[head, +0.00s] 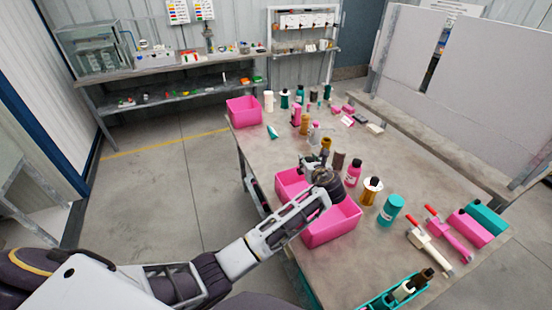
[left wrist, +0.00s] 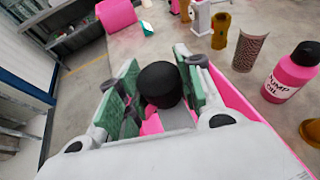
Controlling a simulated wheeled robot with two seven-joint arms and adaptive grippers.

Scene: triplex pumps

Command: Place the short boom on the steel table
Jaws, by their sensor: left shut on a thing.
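My left gripper (head: 313,163) is above the pink bin at the near left edge of the large grey table (head: 430,188). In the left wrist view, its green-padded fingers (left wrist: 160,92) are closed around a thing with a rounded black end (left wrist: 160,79). Most of that thing is hidden by the fingers and the gripper body. I cannot tell from its visible end whether it is the short boom. No other thing is clearly recognisable as the short boom. My right gripper is not in view.
The pink bin (head: 333,231) lies under my left arm. A teal canister (head: 390,209), a pink bottle (head: 353,173) and several other bottles stand close to its right. Pink and white tools (head: 450,235) lie farther right. A second pink bin (head: 243,112) stands at the far left corner.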

